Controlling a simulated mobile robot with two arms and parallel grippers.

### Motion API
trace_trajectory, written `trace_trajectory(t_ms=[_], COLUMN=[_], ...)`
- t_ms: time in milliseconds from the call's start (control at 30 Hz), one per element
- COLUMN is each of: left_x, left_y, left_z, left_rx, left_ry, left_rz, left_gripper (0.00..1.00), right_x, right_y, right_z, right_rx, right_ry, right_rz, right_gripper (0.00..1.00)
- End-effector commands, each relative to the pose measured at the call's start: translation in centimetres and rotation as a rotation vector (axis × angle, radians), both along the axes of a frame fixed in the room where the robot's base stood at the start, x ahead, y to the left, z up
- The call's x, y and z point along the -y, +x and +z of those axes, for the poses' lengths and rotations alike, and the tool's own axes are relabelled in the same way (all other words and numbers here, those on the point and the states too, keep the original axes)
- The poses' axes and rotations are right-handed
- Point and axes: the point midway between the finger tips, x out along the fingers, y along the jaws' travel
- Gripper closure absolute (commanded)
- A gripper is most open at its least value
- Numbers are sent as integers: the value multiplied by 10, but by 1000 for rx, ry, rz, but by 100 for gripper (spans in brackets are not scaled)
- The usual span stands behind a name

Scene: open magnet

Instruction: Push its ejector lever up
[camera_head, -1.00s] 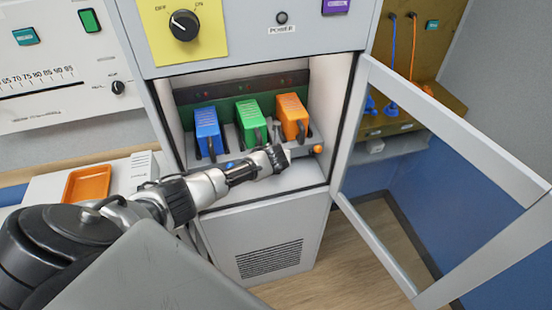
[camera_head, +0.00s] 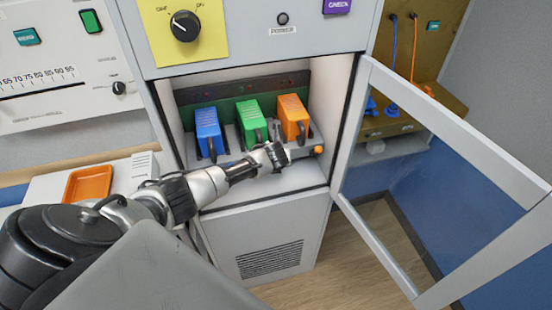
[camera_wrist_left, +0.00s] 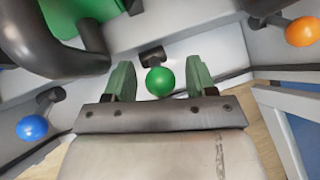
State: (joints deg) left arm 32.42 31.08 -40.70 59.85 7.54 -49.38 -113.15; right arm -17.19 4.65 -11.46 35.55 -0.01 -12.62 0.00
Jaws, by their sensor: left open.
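Three modules, blue (camera_head: 207,128), green (camera_head: 249,117) and orange (camera_head: 292,112), stand in a row in the open cabinet bay. Each has a ball-tipped lever at its foot. In the left wrist view, the green ball (camera_wrist_left: 160,81) sits between the two fingers of my open left gripper (camera_wrist_left: 160,76), with space on both sides. The blue ball (camera_wrist_left: 32,127) lies to the left and the orange ball (camera_wrist_left: 302,31) to the right. In the head view, my left gripper (camera_head: 273,146) is low before the green and orange modules. The green and blue balls are hidden there.
The glazed cabinet door (camera_head: 440,130) stands open on the right. The bay's side walls and shelf edge lie close around my gripper. An orange tray (camera_head: 88,184) lies on the left counter. Floor (camera_head: 378,222) shows between cabinet and door.

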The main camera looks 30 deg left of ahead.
Motion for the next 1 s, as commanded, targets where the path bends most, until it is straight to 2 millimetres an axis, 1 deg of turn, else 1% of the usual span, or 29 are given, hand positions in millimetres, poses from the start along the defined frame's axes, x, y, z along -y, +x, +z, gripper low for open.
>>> trace_trajectory(t_ms=[167,267,367,700,833,1000], left_x=[2,4,8,27,32,35], left_y=[-3,-8,-15,-45,-54,-60], left_z=[3,9,18,59,71,79], left_rx=[-1,1,1,2,1,0], left_ry=[-1,1,0,0,0,-1], left_rz=[0,-1,-3,-3,-1,-1], left_gripper=[44,44,44,44,44,44], right_x=[0,0,0,0,0,0], right_y=[0,0,0,0,0,0], right_z=[-2,-4,-8,-13,-16,-17], right_rx=[0,0,0,0,0,0], right_ry=[0,0,0,0,0,0], right_rz=[0,0,0,0,0,0], right_gripper=[52,52,52,52,52,52])
